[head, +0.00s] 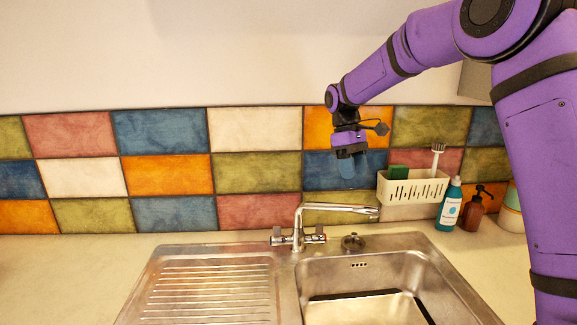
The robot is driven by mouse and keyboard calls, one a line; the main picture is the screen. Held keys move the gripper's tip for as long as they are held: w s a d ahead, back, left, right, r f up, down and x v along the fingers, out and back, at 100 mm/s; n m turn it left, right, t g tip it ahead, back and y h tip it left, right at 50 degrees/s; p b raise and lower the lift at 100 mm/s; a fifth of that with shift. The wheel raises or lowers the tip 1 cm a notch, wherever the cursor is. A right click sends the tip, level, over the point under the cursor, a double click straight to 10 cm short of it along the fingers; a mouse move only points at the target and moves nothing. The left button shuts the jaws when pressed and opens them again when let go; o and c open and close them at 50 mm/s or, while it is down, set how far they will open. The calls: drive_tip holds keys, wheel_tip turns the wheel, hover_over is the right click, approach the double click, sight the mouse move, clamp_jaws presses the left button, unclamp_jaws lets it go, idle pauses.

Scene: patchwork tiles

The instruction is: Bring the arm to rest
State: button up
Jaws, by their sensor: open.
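My purple arm comes in from the right and reaches left across the upper part of the head view. My gripper (350,158) hangs at its end, pointing down in front of the tiled wall. It is above the right end of the tap (335,208) and left of the caddy. It is open, and I see nothing held in it. The fingertips are small and dark here.
A steel sink (282,262) with a ridged drainer on its left lies below. A cream caddy (413,190) holds a green sponge and a brush. A teal bottle (448,205) and a brown pump bottle (473,212) stand right of it.

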drive_tip(key=s+d+r+m+t, duration=0.2)
drive_tip(key=s+r, duration=0.3)
drive_tip(key=s, duration=0.4)
drive_tip(key=s+d+r+m+t, duration=0.25)
drive_tip(key=s+r, duration=0.35)
drive_tip(key=s, duration=0.3)
drive_tip(key=s+d+f+m+t, duration=0.1)
drive_tip(key=s+m+t, duration=0.1)
drive_tip(key=s, duration=0.7)
drive_tip(key=s+d+f+m+t+y, duration=0.1)
drive_tip(key=s+d+f+m+t, duration=0.1)
drive_tip(key=s, duration=0.7)
drive_tip(key=shift+s+d+f+t+y, duration=0.2)
drive_tip(key=shift+s+f+t+y, duration=0.1)
drive_tip(key=shift+s+t, duration=0.05)
